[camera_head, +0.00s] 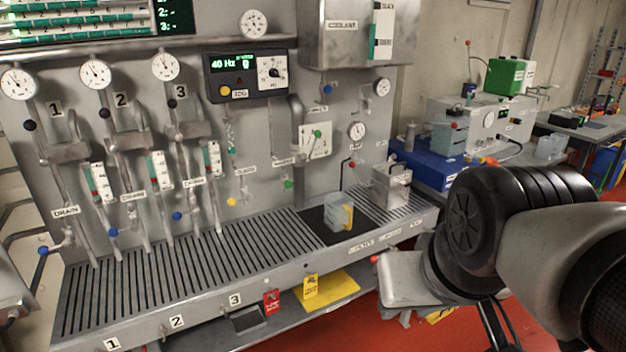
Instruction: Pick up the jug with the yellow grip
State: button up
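The jug with the yellow grip (337,213) is a small, pale translucent vessel. It stands upright on the black square pad at the right end of the slatted drain bench, its yellow grip (348,217) facing right. My arm reaches in from the right edge. My gripper (402,287) seems to be at the pale end of the arm, in front of the bench and lower right of the jug, apart from it. Its fingers cannot be made out, so I cannot tell whether it is open or shut.
The slatted bench (190,275) runs along a grey panel with gauges, pipes and valves. A metal box (391,187) stands right of the jug, and a thin pipe is close behind it. A blue case (432,167) sits farther right. The slats left of the jug are clear.

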aim_at(341, 215)
jog(key=i+l+u, duration=0.45)
jog(key=i+l, duration=0.4)
jog(key=i+l+u, duration=0.25)
jog(key=i+l, duration=0.15)
jog(key=l, duration=0.15)
jog(key=i+l+u, duration=0.2)
jog(key=i+l, duration=0.15)
jog(key=l, duration=0.2)
